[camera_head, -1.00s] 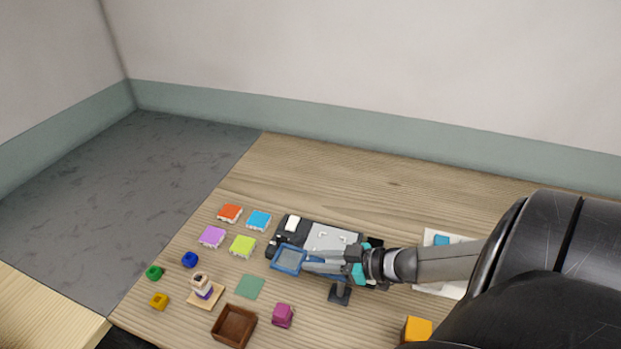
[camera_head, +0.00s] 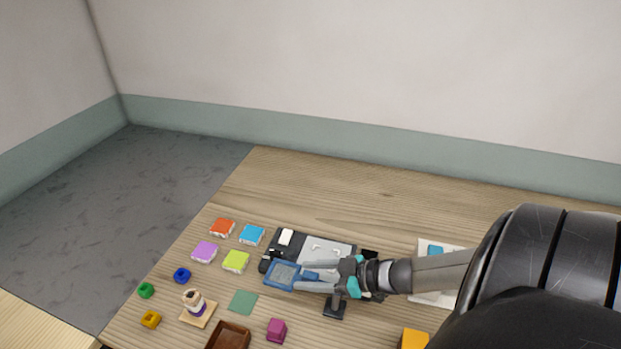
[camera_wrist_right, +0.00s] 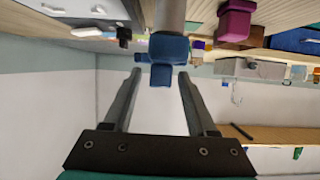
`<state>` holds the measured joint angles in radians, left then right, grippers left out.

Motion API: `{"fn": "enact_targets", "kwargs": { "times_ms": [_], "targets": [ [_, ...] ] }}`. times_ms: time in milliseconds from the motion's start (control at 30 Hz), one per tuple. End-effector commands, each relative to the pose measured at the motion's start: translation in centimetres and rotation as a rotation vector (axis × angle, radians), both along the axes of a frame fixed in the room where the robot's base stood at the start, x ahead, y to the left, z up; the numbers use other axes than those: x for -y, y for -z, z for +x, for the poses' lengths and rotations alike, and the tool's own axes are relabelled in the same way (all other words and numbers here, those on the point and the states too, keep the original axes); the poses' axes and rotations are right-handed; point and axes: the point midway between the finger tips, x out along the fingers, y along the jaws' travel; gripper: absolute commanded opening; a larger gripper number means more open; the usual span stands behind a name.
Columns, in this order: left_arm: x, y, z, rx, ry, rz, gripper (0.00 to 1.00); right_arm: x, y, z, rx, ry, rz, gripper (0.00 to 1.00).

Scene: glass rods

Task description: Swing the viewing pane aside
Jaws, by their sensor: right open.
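The viewing pane (camera_head: 282,274) is a clear pane in a blue frame, over the front left of a grey and black device (camera_head: 327,249). A dark stand (camera_head: 335,307) is just in front of my right gripper. My right gripper (camera_head: 304,276) is open at the pane's right side, with a blue tab (camera_head: 311,275) showing between its fingers. In the right wrist view a blue block (camera_wrist_right: 168,50) on a grey bar is at the tips of the open fingers (camera_wrist_right: 160,78); I cannot tell whether they touch it. My left gripper is out of view.
Orange, blue, purple and lime blocks (camera_head: 236,261) lie left of the device. A green mat (camera_head: 243,302), magenta cube (camera_head: 276,330) and brown tray (camera_head: 229,333) are in front. A ringed peg on a wooden base (camera_head: 197,314) stands front left. The table behind is clear.

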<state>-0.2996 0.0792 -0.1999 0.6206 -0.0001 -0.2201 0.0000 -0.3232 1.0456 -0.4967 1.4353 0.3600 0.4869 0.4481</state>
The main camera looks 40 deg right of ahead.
Motion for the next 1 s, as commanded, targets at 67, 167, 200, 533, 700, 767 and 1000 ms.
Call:
{"fn": "enact_targets", "kwargs": {
  "times_ms": [67, 167, 200, 533, 700, 767, 1000],
  "targets": [
    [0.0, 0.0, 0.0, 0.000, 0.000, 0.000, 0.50, 0.0, 0.0, 0.0, 0.000, 0.000, 0.000, 0.57],
    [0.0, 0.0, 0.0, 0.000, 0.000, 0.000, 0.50, 0.0, 0.0, 0.0, 0.000, 0.000, -0.001, 0.57],
    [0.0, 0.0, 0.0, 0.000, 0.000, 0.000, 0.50, 0.0, 0.0, 0.0, 0.000, 0.000, -0.001, 0.57],
    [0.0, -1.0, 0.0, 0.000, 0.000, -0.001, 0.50, 1.4, -1.2, -2.6, -0.004, 0.000, -0.002, 0.57],
    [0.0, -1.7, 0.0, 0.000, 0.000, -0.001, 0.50, 2.4, -2.3, -4.7, -0.004, 0.000, -0.002, 0.57],
    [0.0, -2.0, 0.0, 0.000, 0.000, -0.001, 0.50, 2.8, -2.6, -5.5, -0.004, 0.000, -0.001, 0.57],
    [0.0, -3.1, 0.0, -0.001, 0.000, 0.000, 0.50, 4.4, -4.1, -8.6, -0.005, 0.000, -0.001, 0.57]
  ]
}}
